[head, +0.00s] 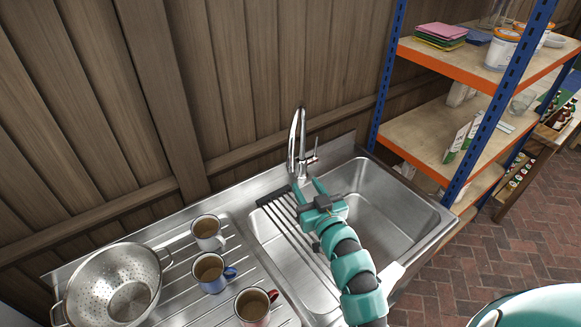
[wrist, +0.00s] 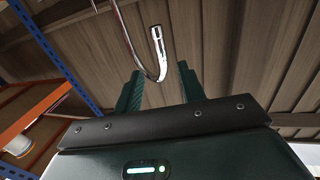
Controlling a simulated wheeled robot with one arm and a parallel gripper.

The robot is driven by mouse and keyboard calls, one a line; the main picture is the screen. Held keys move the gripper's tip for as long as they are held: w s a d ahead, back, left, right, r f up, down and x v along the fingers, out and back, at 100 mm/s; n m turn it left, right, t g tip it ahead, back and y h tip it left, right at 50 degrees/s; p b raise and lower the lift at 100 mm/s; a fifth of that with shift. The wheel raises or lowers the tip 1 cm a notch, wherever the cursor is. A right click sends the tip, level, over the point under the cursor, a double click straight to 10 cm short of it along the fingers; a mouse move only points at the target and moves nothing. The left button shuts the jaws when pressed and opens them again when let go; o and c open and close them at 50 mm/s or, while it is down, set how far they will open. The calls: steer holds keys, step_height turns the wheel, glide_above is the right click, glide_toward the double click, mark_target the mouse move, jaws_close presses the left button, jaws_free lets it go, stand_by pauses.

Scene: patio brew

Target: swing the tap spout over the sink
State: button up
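The chrome tap (head: 303,140) stands at the back rim of the steel sink (head: 385,195), its tall spout (head: 292,150) curving up and over, with a small lever on its right. The spout's free end seems to hang toward the front left. My gripper (head: 305,184) is in front of the tap, low over the sink, its two teal fingers apart and pointing toward the tap. In the wrist view the spout (wrist: 159,50) shows between the open fingers (wrist: 160,72). Nothing is clasped; I cannot tell whether a finger touches the spout.
A barred rack (head: 285,225) lies over the sink's left part. Several mugs (head: 208,233) and a colander (head: 105,270) stand on the drainboard at left. An orange and blue shelf unit (head: 455,125) stands close at right. A plank wall (head: 240,70) is behind the tap.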

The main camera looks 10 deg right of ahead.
mark_target(292, 162)
steer(key=shift+w+a+r+b, duration=0.1)
steer(key=shift+w+a+b, duration=0.4)
steer(key=shift+w, duration=1.5)
steer(key=shift+w+a+f+b, duration=0.15)
steer(key=shift+w+b, duration=0.6)
steer(key=shift+w, duration=1.2)
steer(key=shift+w+a+r+b, duration=0.25)
steer(key=shift+w+b, duration=0.4)
steer(key=shift+w, duration=1.35)
steer(key=shift+f, duration=0.1)
jaws_close()
